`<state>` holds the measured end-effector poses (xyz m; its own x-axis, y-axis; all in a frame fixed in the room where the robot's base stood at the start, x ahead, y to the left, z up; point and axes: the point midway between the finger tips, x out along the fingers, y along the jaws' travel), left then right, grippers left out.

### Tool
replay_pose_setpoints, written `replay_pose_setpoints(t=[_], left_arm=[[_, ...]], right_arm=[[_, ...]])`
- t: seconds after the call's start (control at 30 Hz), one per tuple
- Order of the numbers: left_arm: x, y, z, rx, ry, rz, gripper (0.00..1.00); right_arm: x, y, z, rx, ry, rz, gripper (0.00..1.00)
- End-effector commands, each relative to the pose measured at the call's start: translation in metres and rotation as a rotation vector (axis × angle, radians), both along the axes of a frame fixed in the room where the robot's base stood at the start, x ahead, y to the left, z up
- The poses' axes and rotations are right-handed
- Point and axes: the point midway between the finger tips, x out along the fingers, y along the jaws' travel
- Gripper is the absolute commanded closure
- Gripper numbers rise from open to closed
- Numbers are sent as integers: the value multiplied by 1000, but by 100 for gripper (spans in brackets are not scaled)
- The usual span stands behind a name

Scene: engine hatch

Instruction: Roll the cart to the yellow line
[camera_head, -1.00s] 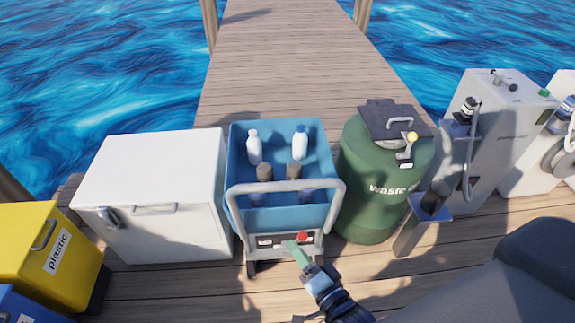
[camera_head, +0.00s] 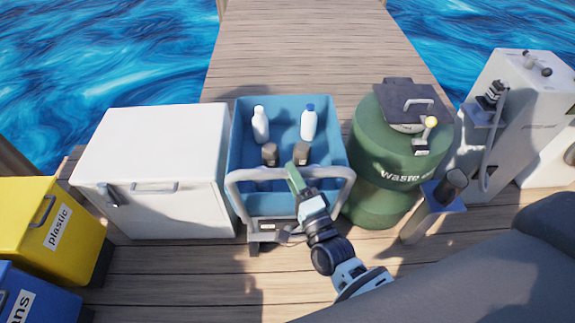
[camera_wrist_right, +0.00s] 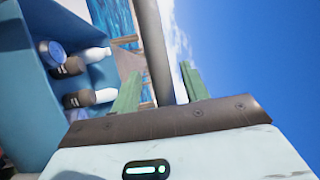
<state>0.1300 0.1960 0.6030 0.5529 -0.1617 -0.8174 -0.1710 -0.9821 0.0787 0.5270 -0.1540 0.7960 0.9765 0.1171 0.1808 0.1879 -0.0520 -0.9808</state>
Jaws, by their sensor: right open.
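The cart (camera_head: 285,110) is a blue open bin with a grey tubular push handle (camera_head: 258,173) on its near side. It stands on the wooden dock between a white box and a green drum. My right gripper (camera_head: 294,172) reaches up to the middle of the handle. In the right wrist view, the grey handle bar (camera_wrist_right: 153,45) runs between the two green fingers of my right gripper (camera_wrist_right: 160,70), which are open with gaps beside the bar. My left gripper and the yellow line are not in view.
A white box (camera_head: 150,150) stands close on the cart's left, the green waste drum (camera_head: 385,150) close on its right. Yellow (camera_head: 45,225) and blue (camera_head: 35,295) bins are at the left, a grey machine (camera_head: 525,110) at the right. The dock beyond the cart (camera_head: 305,50) is clear.

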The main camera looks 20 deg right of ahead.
Motion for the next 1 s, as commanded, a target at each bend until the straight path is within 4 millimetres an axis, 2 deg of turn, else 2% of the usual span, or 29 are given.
replay_pose_setpoints(t=[0.1, 0.23, 0.6, 0.93, 1.0], left_arm=[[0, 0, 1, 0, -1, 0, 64], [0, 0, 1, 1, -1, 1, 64], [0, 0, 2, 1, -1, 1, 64], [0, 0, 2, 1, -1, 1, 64], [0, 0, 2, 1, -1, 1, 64]], right_arm=[[17, 2, 4, -1, -2, -1, 55], [28, 3, 6, -1, -1, 0, 55], [34, 4, 6, -2, 1, 0, 55], [34, 4, 6, -2, 1, 0, 97], [33, 4, 6, -2, 1, 0, 100]])
